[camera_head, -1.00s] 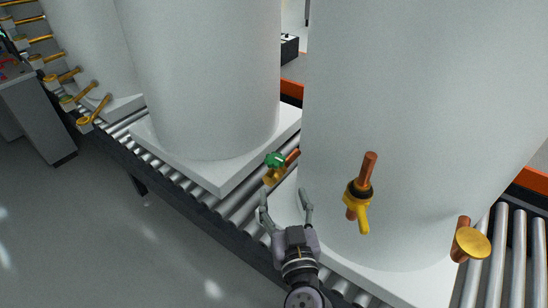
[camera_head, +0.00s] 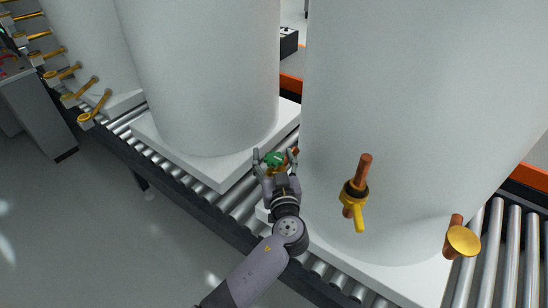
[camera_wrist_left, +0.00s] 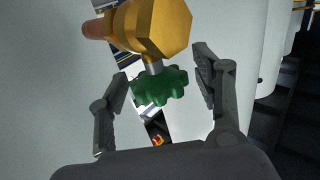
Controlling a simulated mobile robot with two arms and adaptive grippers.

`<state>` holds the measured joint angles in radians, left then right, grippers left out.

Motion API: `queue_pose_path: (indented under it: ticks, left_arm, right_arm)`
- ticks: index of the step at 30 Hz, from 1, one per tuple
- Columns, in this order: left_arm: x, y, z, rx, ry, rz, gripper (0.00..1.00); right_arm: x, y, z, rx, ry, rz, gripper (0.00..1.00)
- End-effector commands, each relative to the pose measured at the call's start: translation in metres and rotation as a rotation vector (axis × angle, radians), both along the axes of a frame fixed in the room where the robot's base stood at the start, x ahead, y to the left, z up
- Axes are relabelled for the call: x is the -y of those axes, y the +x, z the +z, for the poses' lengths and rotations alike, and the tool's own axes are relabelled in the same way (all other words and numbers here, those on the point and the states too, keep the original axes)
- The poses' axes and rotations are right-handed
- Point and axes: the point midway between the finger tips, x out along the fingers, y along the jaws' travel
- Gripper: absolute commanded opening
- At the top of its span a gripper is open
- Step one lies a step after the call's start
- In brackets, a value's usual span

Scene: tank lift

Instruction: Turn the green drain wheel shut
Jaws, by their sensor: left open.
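The green drain wheel (camera_head: 273,159) sits on a brass valve at the left side of the near tank (camera_head: 400,110). In the left wrist view the wheel (camera_wrist_left: 160,86) hangs on a short stem under the yellow valve body (camera_wrist_left: 153,25), with a copper pipe to its left. My left gripper (camera_head: 275,156) is open, with its fingers on either side of the wheel. In the left wrist view a gap shows between each finger of the left gripper (camera_wrist_left: 161,82) and the wheel. My right gripper is not in view.
A yellow-handled valve on a copper pipe (camera_head: 355,190) and a yellow-capped pipe (camera_head: 461,241) stick out of the near tank. A second tank (camera_head: 200,80) stands close on the left. Both tanks stand on white bases on a roller conveyor (camera_head: 505,250). Open floor (camera_head: 120,235) lies at lower left.

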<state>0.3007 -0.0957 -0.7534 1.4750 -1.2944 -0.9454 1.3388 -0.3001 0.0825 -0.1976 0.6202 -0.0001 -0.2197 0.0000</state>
Motion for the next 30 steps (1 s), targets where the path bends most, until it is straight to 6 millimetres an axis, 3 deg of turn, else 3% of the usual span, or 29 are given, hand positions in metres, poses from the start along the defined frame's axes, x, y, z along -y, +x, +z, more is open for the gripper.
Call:
queue_pose_path:
  ticks: [2,23,30]
  left_arm:
    - [0.0000,-0.0001,0.0000,0.000,0.000,0.000,0.59]
    - [0.0001,-0.0005,0.0000,0.000,0.000,0.000,0.13]
    - [-0.0002,-0.0004,-0.0003,0.001,0.001,-0.015,0.11]
  right_arm:
    - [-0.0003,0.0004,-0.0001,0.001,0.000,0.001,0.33]
    - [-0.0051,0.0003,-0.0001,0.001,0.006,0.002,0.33]
    - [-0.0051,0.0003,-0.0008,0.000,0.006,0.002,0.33]
